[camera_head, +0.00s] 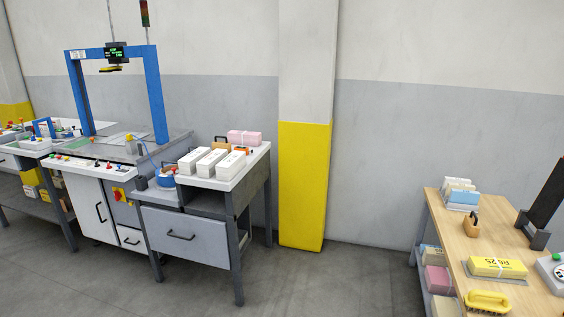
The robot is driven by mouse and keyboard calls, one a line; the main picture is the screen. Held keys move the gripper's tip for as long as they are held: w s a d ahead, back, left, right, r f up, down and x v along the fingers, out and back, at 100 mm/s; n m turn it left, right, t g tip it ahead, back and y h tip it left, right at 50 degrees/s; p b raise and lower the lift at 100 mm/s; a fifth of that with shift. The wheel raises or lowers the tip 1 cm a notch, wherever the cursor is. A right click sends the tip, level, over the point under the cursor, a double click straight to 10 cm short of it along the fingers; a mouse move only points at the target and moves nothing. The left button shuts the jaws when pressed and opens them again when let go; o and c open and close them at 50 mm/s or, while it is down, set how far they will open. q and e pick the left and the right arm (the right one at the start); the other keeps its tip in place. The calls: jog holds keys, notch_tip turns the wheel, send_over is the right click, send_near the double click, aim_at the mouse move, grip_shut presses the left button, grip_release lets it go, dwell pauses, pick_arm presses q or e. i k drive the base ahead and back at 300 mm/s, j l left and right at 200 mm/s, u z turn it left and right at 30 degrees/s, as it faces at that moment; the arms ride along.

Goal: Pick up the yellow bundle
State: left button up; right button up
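A yellow bundle (498,267) with dark printing and a light band lies flat on the wooden table (450,228) at the right. It sits toward the front part of the tabletop, between a yellow-handled brush and a small wooden-handled block. Neither of my grippers shows in the head view, so their position and state are hidden.
Near the bundle are the yellow brush (487,301), the wooden-handled block (472,229), a stack of pale and blue bundles (461,194) and a dark upright stand (540,205). A yellow-and-white pillar (304,185) and a machine bench (190,235) stand left. Floor between is clear.

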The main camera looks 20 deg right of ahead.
aim_at(498, 268)
jog(key=i+l+z, duration=0.15)
jog(key=i+z, duration=0.35)
jog(key=i+j+z, duration=0.1)
jog(key=i+z, duration=0.7)
jog(key=i, duration=0.3)
jog(key=i+j+z, duration=0.35)
jog(key=i, duration=0.35)
jog(key=l, duration=0.1)
